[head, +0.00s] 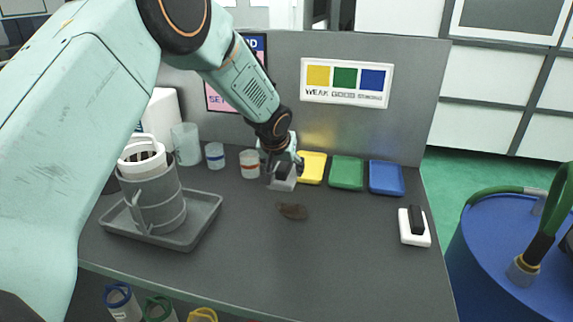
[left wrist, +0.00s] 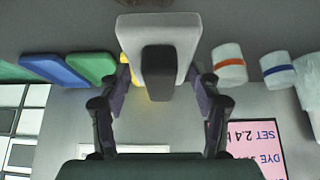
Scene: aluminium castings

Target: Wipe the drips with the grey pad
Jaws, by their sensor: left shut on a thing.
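My left gripper (head: 281,163) reaches down over the table and is shut on the black handle of the grey pad (head: 283,183). In the left wrist view the pad (left wrist: 158,24) is a pale block, its dark handle between the fingertips (left wrist: 160,80). The pad is just behind the drips (head: 293,211), a brown patch on the dark tabletop; whether it touches the table I cannot tell. The drips do not show clearly in the left wrist view. My right gripper is out of view.
Yellow (head: 313,167), green (head: 347,172) and blue (head: 386,178) trays line the back panel. A white block with a black top (head: 414,227) lies right. A grey jug (head: 153,199) stands in a tray (head: 205,217) at left, near cups (head: 249,163). The front middle is clear.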

